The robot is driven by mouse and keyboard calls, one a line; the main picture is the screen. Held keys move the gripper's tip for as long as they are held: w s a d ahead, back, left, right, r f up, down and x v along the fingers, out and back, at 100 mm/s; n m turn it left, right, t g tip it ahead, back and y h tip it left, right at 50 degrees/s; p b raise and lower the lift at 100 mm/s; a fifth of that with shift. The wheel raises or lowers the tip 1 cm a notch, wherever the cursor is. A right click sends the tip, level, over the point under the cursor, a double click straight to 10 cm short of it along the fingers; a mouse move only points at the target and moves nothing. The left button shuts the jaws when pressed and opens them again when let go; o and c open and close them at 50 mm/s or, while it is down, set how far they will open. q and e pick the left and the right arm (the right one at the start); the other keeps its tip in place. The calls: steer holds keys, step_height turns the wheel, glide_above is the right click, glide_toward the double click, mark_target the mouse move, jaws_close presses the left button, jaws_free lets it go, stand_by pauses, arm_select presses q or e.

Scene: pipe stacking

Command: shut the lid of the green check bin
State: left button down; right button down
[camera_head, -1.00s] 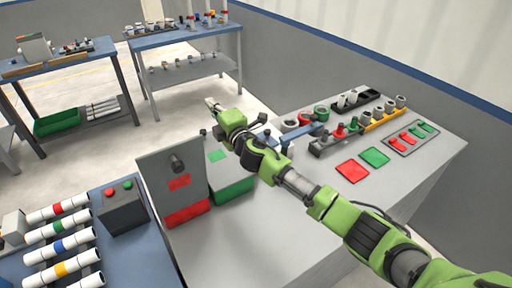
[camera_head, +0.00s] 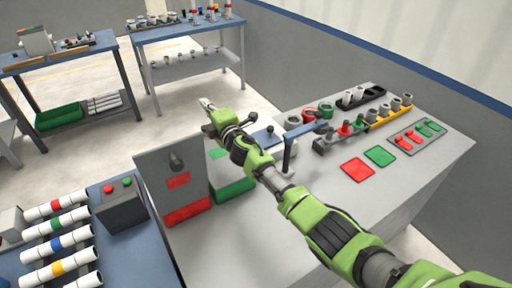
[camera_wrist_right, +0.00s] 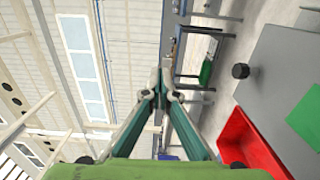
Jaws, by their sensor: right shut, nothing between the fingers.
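The green check bin (camera_head: 236,190) stands on the grey bench, partly hidden by my right arm. In the right wrist view the green label (camera_wrist_right: 305,115) lies on the grey lid, and a dark knob (camera_wrist_right: 240,71) stands at the lid's edge. My right gripper (camera_head: 206,103) is shut and empty, beyond and above the lid, and apart from it. It also shows shut in the wrist view (camera_wrist_right: 160,87). My left gripper is out of view.
Left of it, the red bin (camera_head: 187,213) has its grey lid (camera_head: 150,170) upright; its red inside shows in the wrist view (camera_wrist_right: 250,148). A blue stand (camera_head: 290,155), cups and red and green pads (camera_head: 357,169) are to the right. A blue table (camera_head: 115,240) with pipes is at left.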

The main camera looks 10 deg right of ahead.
steer(key=shift+w+a+f+g+h+b, duration=0.15)
steer(key=shift+w+a+f+g+b, duration=0.15)
steer(key=shift+w+f+g+b, duration=0.75)
steer(key=shift+w+a+f+t+h+b, duration=0.2)
steer(key=shift+w+f, duration=0.4)
steer(key=shift+f, duration=1.05)
steer(key=shift+w+a+f+g+h+b, duration=0.15)
steer(key=shift+w+a+f+g+b, duration=0.3)
steer(key=shift+w+f, duration=0.65)
steer(key=shift+s+f, duration=0.25)
steer(key=shift+f, duration=0.05)
steer(key=shift+d, duration=0.1)
